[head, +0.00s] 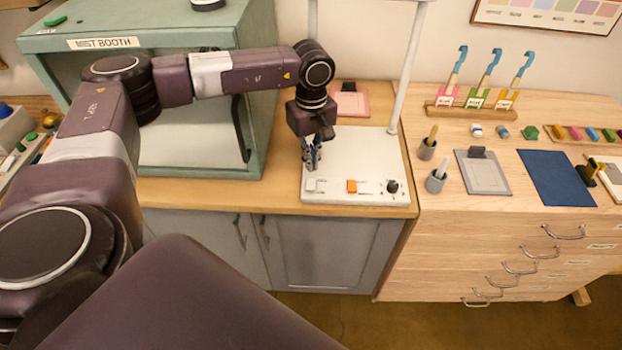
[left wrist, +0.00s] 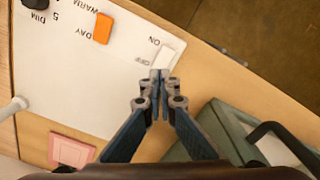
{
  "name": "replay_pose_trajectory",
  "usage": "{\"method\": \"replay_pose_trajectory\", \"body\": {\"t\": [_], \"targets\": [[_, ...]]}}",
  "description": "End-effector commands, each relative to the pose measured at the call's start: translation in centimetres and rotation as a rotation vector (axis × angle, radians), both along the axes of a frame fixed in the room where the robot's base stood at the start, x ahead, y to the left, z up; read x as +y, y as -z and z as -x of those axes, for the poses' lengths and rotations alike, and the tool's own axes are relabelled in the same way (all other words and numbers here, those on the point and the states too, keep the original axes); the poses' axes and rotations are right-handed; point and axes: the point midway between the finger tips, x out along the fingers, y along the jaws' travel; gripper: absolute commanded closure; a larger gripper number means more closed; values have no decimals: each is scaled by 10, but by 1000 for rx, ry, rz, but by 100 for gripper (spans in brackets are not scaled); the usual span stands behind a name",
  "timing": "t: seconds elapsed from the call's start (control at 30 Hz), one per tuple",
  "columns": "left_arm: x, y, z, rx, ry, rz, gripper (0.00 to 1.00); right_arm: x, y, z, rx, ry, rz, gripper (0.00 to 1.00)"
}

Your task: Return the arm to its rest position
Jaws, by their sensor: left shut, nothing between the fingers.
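My left arm reaches in from the left of the head view, past the front of the green mist booth (head: 160,42). My left gripper (head: 312,166) points down over the left part of a white control panel (head: 360,160). Its fingers are shut with nothing between them. In the left wrist view the fingertips (left wrist: 160,76) are together beside a white rocker switch (left wrist: 169,55) marked ON and OFF. I cannot tell whether they touch it. The panel also has an orange slider (head: 351,186) and a black knob (head: 392,186). My right gripper is not in view.
A white post (head: 403,75) rises behind the panel, near a pink clipboard (head: 352,100). Floor shows in front.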

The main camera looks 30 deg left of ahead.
Motion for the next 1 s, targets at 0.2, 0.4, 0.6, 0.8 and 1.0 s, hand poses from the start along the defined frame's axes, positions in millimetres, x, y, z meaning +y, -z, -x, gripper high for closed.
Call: {"method": "replay_pose_trajectory", "body": {"t": [0.2, 0.4, 0.6, 0.8, 1.0], "targets": [[0, -18, 0, 0, 0, 0, 100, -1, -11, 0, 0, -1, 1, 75], [0, -19, 0, 0, 0, 0, 100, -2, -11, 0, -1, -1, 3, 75], [0, -19, 0, 0, 0, 0, 100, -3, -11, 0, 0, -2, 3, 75], [-5, -18, 0, -2, 1, 11, 100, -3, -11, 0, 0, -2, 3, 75], [-86, -2, 4, -17, -10, 216, 100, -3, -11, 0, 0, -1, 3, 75]]}}
